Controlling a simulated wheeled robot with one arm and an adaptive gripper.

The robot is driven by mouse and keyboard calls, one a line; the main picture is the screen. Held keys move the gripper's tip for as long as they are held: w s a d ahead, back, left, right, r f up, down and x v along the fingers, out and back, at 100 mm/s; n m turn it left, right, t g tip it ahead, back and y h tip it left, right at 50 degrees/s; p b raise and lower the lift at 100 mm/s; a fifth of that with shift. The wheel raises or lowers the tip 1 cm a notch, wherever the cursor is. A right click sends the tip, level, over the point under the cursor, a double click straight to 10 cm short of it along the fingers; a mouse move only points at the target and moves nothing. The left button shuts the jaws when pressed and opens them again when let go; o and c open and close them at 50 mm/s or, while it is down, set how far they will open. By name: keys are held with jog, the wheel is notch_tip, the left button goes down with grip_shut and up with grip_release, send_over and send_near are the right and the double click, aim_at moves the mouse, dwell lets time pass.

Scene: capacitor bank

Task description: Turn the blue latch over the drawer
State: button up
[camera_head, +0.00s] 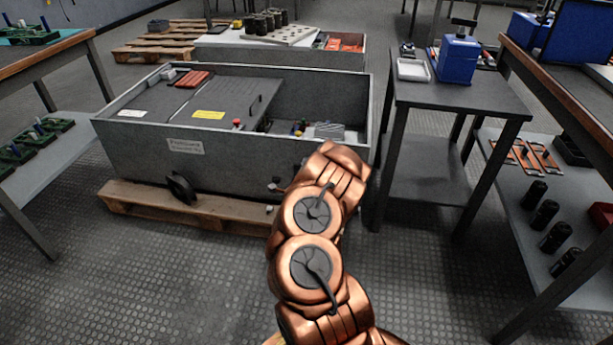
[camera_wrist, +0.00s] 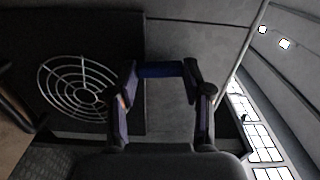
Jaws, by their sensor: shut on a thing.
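In the wrist view a short, dark blue bar, the blue latch (camera_wrist: 161,70), lies across a grey panel (camera_wrist: 178,38). The two fingertips of my gripper (camera_wrist: 160,75) meet its left and right ends, and my gripper is shut on it. The bar lies about level in that view. In the head view my copper arm reaches to the front of a large grey cabinet (camera_head: 225,168) and hides both my gripper and the latch. I cannot make out the drawer's outline in either view.
A round fan grille (camera_wrist: 77,88) is left of my gripper; its guard (camera_head: 181,187) juts from the cabinet front. The cabinet stands on a wooden pallet (camera_head: 150,207). A dark table (camera_head: 465,92) with a blue box (camera_head: 457,60) stands close at right. The floor in front is clear.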

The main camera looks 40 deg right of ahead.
jog(key=shift+f+m+b, duration=0.1)
jog(key=shift+m+b, duration=0.35)
jog(key=shift+m, duration=0.15)
jog(key=o, duration=1.2)
jog(key=shift+c, duration=0.2)
jog(key=v, duration=0.7)
jog(key=shift+a, duration=0.25)
jog(key=shift+s, duration=0.1)
jog(key=shift+r, duration=0.25)
